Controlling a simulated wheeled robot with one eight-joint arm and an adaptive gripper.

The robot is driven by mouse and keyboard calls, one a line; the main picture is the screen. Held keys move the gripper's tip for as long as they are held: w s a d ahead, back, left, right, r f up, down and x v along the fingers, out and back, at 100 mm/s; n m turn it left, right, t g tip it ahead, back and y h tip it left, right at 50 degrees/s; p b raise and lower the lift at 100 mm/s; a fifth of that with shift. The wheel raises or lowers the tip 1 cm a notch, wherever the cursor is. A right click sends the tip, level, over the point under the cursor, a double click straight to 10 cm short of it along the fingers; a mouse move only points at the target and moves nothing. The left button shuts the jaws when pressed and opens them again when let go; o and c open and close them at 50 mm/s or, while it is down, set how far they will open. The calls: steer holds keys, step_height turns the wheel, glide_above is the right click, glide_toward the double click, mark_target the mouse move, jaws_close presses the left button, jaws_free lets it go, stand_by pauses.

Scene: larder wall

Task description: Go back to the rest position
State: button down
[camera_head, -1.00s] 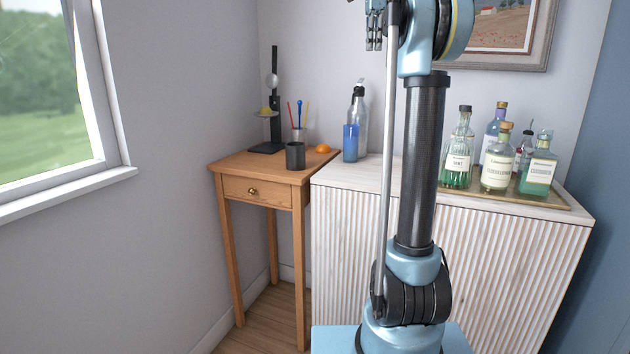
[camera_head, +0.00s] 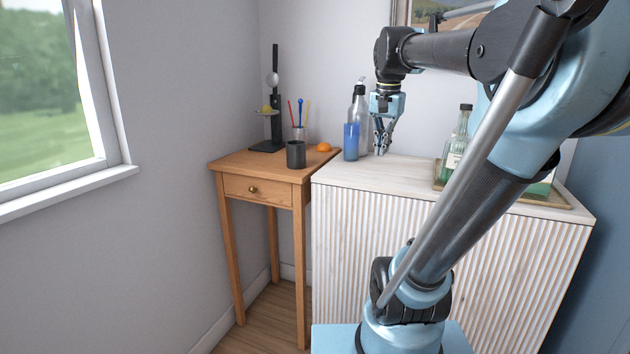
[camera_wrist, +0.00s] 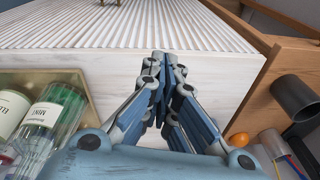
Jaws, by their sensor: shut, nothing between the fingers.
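My gripper (camera_head: 381,143) is shut and empty. In the head view it hangs pointing down above the white cabinet top (camera_head: 410,172), just right of a blue cup (camera_head: 351,141) and in front of a clear bottle. In the wrist view the closed fingers (camera_wrist: 162,85) show over the pale cabinet top, with no object between them. My arm spans the right of the head view and hides much of the bottle tray.
A brass tray (camera_head: 553,197) with green-liquid bottles (camera_head: 457,142) stands at the cabinet's right. Bare cabinet top lies between cup and tray.

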steer(key=s+f+n, duration=0.3)
steer(key=s+f, duration=0.5)
steer(key=f, duration=0.5)
steer(key=s+f+n, duration=0.3)
steer(key=s+f, duration=0.4)
steer(key=f, duration=0.7)
steer(key=shift+s+n, duration=0.4)
steer(key=shift+w+f, duration=0.2)
steer(key=shift+w, duration=0.25)
